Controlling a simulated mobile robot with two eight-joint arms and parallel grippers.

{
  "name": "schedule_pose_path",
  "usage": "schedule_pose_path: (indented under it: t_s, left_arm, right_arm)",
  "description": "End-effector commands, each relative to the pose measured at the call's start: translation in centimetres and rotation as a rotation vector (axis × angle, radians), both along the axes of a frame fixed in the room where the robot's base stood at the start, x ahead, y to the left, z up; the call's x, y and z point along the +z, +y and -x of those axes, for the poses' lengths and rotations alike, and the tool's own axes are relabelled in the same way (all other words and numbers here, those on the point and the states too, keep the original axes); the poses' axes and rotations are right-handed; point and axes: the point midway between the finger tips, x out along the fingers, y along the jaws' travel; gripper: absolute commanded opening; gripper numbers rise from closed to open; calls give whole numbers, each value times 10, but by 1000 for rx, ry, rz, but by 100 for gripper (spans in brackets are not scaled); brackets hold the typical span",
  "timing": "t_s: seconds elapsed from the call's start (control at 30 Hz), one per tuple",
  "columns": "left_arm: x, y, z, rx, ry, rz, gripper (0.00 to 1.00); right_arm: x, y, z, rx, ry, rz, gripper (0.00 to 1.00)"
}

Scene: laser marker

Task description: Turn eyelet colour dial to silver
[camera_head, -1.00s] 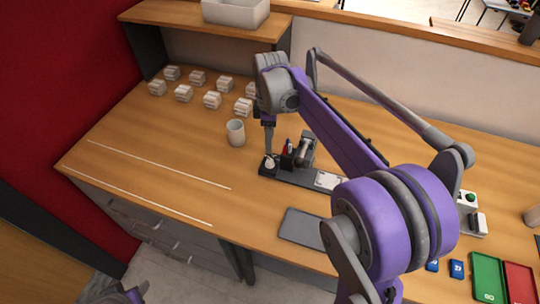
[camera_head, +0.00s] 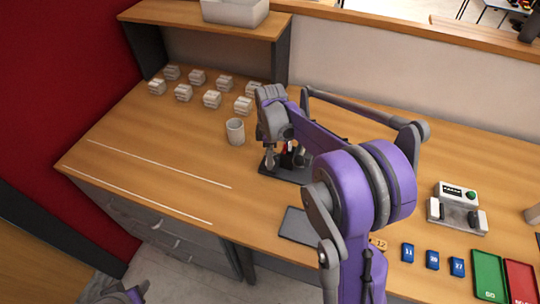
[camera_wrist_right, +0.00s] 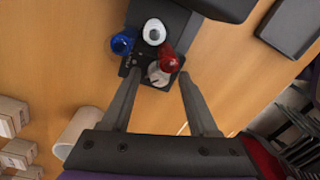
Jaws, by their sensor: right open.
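In the right wrist view a dark device (camera_wrist_right: 184,22) carries a blue piece (camera_wrist_right: 122,43), a white ring-like piece (camera_wrist_right: 154,31) and a red rounded piece (camera_wrist_right: 169,60). A pale round disc (camera_wrist_right: 156,75), which looks like the dial, sits beside the red piece and is partly hidden by it. I cannot read its setting. My right gripper (camera_wrist_right: 160,77) is open and empty, its two fingertips on either side of the disc. Contact cannot be told. In the head view my right arm covers much of the device (camera_head: 288,176).
A white cup (camera_head: 235,132) stands just left of the device, and several pale stacked blocks (camera_head: 212,100) stand behind it. A dark flat pad (camera_head: 298,226) lies in front. A box with a green button (camera_head: 457,208) and green (camera_head: 488,275) and red trays (camera_head: 521,281) are at right.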

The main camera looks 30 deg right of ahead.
Motion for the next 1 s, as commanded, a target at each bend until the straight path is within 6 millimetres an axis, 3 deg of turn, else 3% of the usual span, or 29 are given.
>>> schedule_pose_path:
  t_s: [0.2, 0.53, 1.0]
  left_arm:
    - [0, 0, 0, 0, 0, 0, 50]
    - [0, 0, 0, 0, 0, 0, 50]
    - [-3, 0, 1, 0, 2, 0, 50]
  right_arm:
    - [0, 0, 0, 0, 0, 0, 60]
    - [0, 0, 0, 0, 0, 0, 1]
    - [0, 0, 0, -50, 0, 0, 0]
